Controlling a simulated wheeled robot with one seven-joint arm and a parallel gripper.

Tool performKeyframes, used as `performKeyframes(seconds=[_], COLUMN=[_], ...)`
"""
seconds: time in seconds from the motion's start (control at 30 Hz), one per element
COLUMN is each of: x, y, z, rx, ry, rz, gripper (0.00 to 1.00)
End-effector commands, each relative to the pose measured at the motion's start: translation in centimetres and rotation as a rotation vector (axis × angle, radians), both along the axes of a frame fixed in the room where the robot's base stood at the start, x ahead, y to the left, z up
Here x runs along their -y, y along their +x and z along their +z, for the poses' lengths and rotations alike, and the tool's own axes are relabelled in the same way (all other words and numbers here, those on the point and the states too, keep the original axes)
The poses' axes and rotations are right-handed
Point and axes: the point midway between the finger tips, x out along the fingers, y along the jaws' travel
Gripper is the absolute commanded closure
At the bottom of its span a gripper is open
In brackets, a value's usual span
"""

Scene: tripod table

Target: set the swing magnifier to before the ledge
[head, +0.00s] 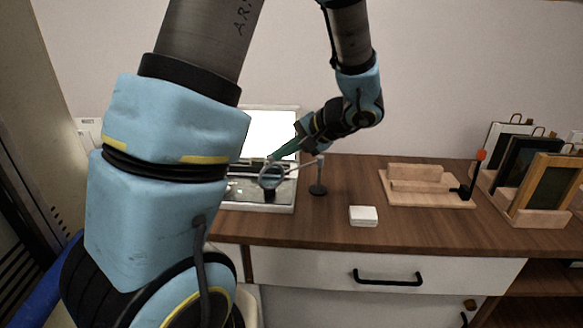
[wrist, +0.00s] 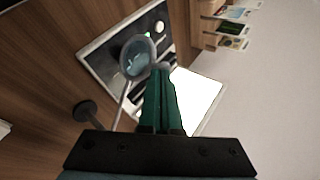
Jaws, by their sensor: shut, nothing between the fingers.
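The swing magnifier has a round lens (head: 271,177) on a thin arm running to a dark post and round base (head: 318,190). The lens is over the open tray left of the base. In the wrist view the lens (wrist: 138,58) lies just left of my fingertips, and the round base (wrist: 88,111) is lower left. My gripper (wrist: 161,72) has green fingers, shut and empty, close beside the lens rim; I cannot tell if they touch. In the head view my gripper (head: 272,157) is just above the lens. A wooden ledge (head: 418,174) stands on a board at right.
The open tray (head: 270,207) has a bright white panel (head: 270,134) behind it. A small white box (head: 363,215) lies near the table's front edge. An orange-tipped black post (head: 481,155) and wooden framed racks (head: 545,188) are at right. The wood between base and ledge board is clear.

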Motion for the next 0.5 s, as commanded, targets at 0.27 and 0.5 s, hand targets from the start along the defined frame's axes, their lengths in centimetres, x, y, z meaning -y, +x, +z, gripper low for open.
performKeyframes(seconds=[0.27, 0.5], x=[-2.2, -3.0], y=[3.1, 5.7], z=[-0.9, -0.6], rx=[0.006, 0.005], ry=[-0.002, -0.002], rz=[-0.256, -0.45], gripper=[1.0, 1.0])
